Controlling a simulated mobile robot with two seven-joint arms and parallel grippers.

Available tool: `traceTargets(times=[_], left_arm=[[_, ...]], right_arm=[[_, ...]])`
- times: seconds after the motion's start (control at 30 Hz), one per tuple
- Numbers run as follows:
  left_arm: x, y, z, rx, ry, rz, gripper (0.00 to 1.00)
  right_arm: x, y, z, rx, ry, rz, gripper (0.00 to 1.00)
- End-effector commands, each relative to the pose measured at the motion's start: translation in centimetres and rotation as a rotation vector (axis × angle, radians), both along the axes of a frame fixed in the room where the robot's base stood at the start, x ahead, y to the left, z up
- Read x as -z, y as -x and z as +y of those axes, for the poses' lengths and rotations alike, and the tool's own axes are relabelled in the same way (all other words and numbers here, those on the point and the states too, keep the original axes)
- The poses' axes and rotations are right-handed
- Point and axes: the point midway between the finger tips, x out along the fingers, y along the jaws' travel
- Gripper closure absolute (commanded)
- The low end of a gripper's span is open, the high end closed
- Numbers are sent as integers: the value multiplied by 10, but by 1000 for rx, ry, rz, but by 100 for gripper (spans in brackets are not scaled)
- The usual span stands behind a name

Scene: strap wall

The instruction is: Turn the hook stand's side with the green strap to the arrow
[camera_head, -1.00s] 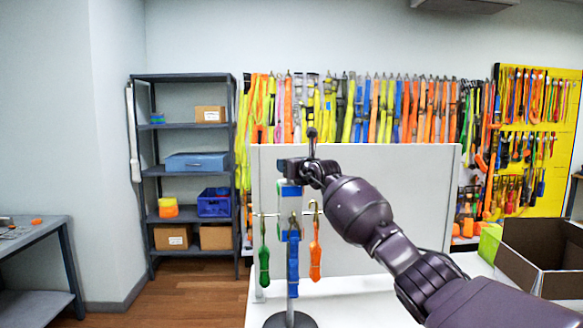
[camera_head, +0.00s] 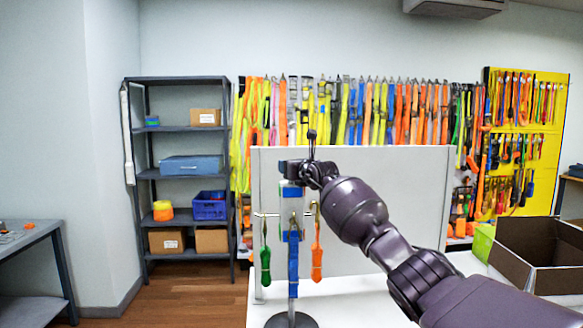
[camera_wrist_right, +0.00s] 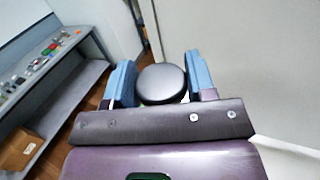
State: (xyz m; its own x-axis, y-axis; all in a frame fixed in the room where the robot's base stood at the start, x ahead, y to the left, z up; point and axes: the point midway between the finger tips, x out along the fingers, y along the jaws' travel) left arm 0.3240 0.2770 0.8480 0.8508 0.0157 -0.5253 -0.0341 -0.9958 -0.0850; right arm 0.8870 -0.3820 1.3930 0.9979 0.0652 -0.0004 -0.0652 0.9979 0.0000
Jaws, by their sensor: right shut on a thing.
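The hook stand (camera_head: 291,320) stands upright on the white table, on a round dark base. Its green strap (camera_head: 265,265) hangs on the left side, a blue strap (camera_head: 293,265) faces me, and an orange strap (camera_head: 317,262) hangs on the right. My right gripper (camera_head: 291,184) is at the stand's top. In the right wrist view its blue fingers are shut on the stand's round black knob (camera_wrist_right: 161,84). I cannot make out an arrow. My left gripper is not in view.
A pale panel (camera_head: 390,200) stands close behind the hook stand. An open cardboard box (camera_head: 535,278) is at the right of the table (camera_head: 345,308). Shelves (camera_head: 180,130) and a wall of hanging straps are farther back. The floor on the left is clear.

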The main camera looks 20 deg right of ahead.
Motion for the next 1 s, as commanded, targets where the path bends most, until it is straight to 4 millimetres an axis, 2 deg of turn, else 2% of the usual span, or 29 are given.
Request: traceTargets(times=[0.07, 0.1, 0.23, 0.67, 1.0], left_arm=[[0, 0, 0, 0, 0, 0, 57], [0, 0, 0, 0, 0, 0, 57], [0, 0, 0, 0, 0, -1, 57], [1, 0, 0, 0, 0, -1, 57], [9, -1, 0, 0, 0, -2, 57]], right_arm=[[-5, 0, 0, 0, -1, -9, 92], [-5, 0, 0, 0, -1, -9, 47], [-3, 0, 0, 0, 0, -6, 27], [0, 5, 0, -2, 0, -1, 27], [1, 36, -3, -1, 1, -3, 27]])
